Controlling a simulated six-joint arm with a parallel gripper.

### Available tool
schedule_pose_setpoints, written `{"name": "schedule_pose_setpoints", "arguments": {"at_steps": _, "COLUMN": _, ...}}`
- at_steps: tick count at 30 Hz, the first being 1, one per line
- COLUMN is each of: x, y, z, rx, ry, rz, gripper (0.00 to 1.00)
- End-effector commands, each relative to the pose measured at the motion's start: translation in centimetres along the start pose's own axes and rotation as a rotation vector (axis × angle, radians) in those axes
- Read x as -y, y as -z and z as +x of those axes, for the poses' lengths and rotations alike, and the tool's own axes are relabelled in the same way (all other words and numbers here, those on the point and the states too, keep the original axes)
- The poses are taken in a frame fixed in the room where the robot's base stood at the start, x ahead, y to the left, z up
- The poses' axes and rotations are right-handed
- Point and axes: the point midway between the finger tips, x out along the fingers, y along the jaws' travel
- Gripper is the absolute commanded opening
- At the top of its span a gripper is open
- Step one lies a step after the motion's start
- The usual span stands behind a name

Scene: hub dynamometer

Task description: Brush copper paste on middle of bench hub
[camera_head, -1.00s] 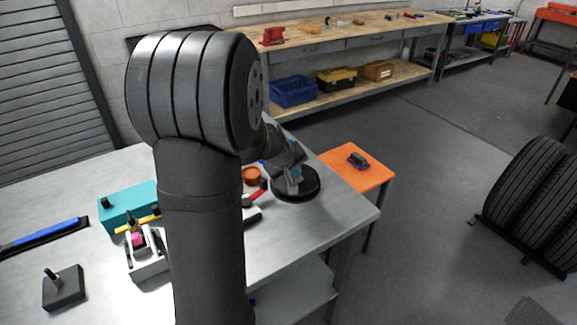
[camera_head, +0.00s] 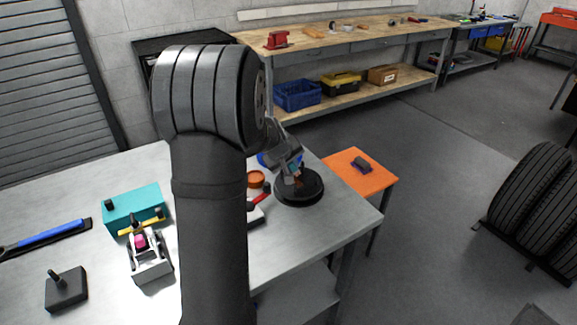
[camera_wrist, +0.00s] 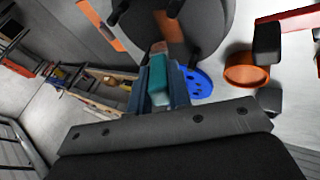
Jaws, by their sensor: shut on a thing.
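The bench hub is a black round disc (camera_head: 312,190) lying near the right corner of the grey bench; its dark face also shows in the wrist view (camera_wrist: 216,18). My gripper (camera_head: 291,164) is tilted over the hub. In the wrist view my gripper (camera_wrist: 160,82) is shut on the teal handle of a brush (camera_wrist: 157,78). The brush's copper-brown end (camera_wrist: 169,28) points at the hub face. I cannot tell whether it touches. An orange-brown round pot (camera_head: 256,177) stands left of the hub; it also shows in the wrist view (camera_wrist: 245,74).
A blue piece with holes (camera_wrist: 197,84) lies beside the hub. A red-handled tool (camera_head: 260,196) is near the pot. A teal box (camera_head: 133,208), a small clamp-like fixture (camera_head: 149,262) and a black block (camera_head: 66,288) are left. An orange side table (camera_head: 362,178) stands right of the bench.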

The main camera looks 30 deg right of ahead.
Motion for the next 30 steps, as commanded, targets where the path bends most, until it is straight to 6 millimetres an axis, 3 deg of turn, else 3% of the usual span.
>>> {"name": "schedule_pose_setpoints", "arguments": {"at_steps": 19, "x": -0.8, "y": -5.7, "z": -1.7, "rx": 0.000, "ry": -0.001, "rz": 0.002, "gripper": 0.00}}
{"name": "schedule_pose_setpoints", "arguments": {"at_steps": 30, "x": -0.2, "y": -2.1, "z": -0.6, "rx": -0.001, "ry": 0.000, "rz": -0.002, "gripper": 0.00}}
